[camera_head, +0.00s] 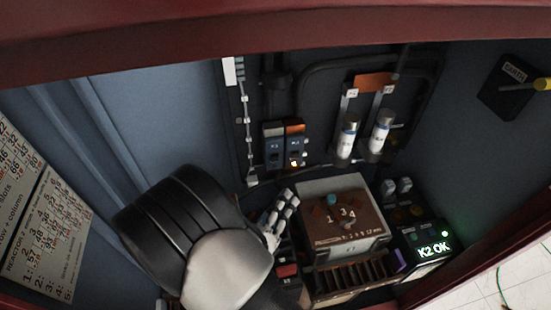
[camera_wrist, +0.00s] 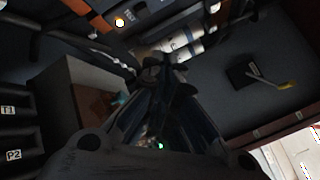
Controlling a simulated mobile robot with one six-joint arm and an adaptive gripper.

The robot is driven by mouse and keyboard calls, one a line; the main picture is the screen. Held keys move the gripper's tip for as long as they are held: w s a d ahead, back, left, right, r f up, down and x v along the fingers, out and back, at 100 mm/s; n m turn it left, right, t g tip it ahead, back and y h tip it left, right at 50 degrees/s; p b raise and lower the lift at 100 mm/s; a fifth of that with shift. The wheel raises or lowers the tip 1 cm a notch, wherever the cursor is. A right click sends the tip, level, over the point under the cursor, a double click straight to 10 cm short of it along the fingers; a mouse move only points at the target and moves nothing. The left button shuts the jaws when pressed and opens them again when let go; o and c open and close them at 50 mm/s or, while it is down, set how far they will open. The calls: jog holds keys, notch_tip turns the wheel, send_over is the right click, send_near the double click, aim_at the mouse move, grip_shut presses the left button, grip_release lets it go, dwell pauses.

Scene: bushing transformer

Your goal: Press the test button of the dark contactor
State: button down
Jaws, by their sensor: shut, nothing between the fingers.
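Two contactors sit side by side on the back wall in the head view. The left contactor (camera_head: 273,147) has a dark top and no lit lamp that I can see. The right contactor (camera_head: 296,143) has an orange top and a glowing lamp at its lower part; a glowing lamp with an orange edge also shows at the top of the wrist view (camera_wrist: 119,21). I cannot make out the test buttons. My gripper (camera_head: 287,199) is shut and empty, below the contactors and apart from them. Its fingers also show in the wrist view (camera_wrist: 165,72).
A brown-topped box (camera_head: 345,215) with numbered marks stands right of my gripper. White cylinders (camera_head: 380,132) hang right of the contactors. An earth box (camera_head: 510,86) with a yellow-ended rod is at the right.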

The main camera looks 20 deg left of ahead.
jog(key=w+a+b, duration=0.1)
jog(key=w+a, duration=0.3)
jog(key=w, duration=0.3)
jog(key=shift+w+a, duration=0.15)
jog(key=shift+a, duration=0.25)
dwell(1.2)
jog(key=shift+w+a, duration=0.25)
jog(key=shift+w, duration=0.1)
jog(key=shift+w+a, duration=0.25)
jog(key=shift+w, duration=0.15)
dwell(0.7)
jog(key=shift+s, duration=0.1)
jog(key=shift+s+d+p, duration=0.3)
jog(key=shift+s+d, duration=0.2)
jog(key=shift+s, duration=0.15)
jog(key=s+d, duration=0.1)
jog(key=s+d+p, duration=0.1)
jog(key=s, duration=0.2)
jog(key=shift+s+d, duration=0.1)
jog(key=shift+d, duration=0.3)
